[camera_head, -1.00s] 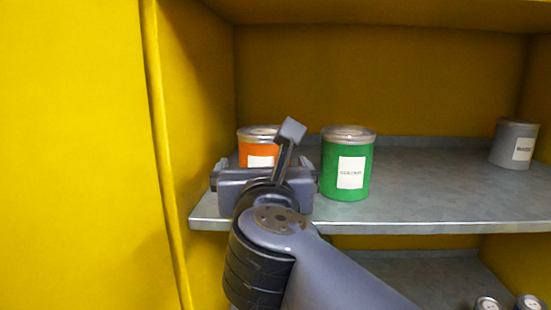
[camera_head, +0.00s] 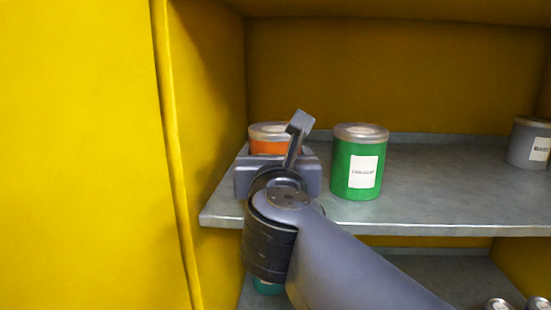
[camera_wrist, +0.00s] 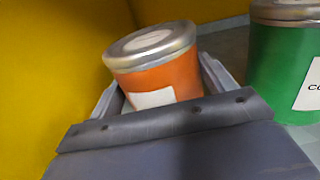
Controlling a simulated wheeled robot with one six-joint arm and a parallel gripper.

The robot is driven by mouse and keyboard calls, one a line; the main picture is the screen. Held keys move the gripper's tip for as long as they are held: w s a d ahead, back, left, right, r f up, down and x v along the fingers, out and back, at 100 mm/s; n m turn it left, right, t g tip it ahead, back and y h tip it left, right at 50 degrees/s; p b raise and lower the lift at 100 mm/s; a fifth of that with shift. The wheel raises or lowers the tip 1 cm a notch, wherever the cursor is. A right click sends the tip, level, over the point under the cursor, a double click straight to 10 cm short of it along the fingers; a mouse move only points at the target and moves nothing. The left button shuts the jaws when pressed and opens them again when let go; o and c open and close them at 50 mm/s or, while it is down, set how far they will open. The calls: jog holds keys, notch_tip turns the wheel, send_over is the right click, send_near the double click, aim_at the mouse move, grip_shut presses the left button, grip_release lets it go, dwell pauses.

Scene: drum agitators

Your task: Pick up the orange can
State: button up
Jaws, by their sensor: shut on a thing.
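The orange can (camera_head: 268,146) has a silver lid and a white label. It is at the left end of the upper shelf, partly hidden behind my gripper (camera_head: 280,165) in the head view. In the wrist view the orange can (camera_wrist: 158,79) sits between the two fingers of my gripper (camera_wrist: 160,90), which are shut on it. The can looks tilted in the wrist picture. Whether its base touches the shelf is hidden.
A green can (camera_head: 358,165) stands close to the right of my gripper. A grey can (camera_head: 530,143) is at the far right of the shelf (camera_head: 440,185). The yellow cabinet wall (camera_head: 208,100) is close on the left. Small cans (camera_head: 500,304) show on the lower shelf.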

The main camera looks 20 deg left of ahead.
jog(key=c, duration=0.3)
jog(key=shift+c, duration=0.6)
jog(key=shift+r, duration=0.2)
